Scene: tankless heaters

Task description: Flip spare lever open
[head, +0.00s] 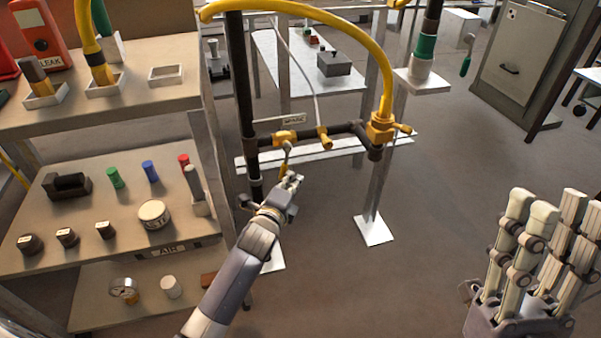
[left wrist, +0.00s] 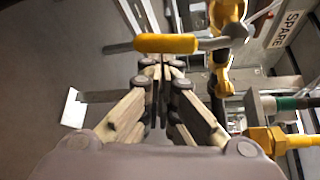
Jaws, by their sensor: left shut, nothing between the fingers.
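The spare lever (head: 283,171) hangs down from its yellow valve (head: 285,137) on the dark horizontal pipe in the head view. In the left wrist view the lever's yellow handle (left wrist: 165,43) lies across the picture, just beyond my fingertips. The white SPARE label (left wrist: 285,28) is at the upper right there. My left gripper (head: 293,181) is shut and empty, right beside the lower end of the lever; I cannot tell whether it touches. Its fingertips (left wrist: 160,66) are together in the left wrist view. My right gripper (head: 558,205) is open and empty at the lower right.
A second yellow valve handle (head: 325,138) and a yellow fitting with a hose (head: 381,127) are on the same pipe to the right. A shelf (head: 120,207) with caps, plugs and gauges stands left of my left arm. The floor right of the pipe frame is clear.

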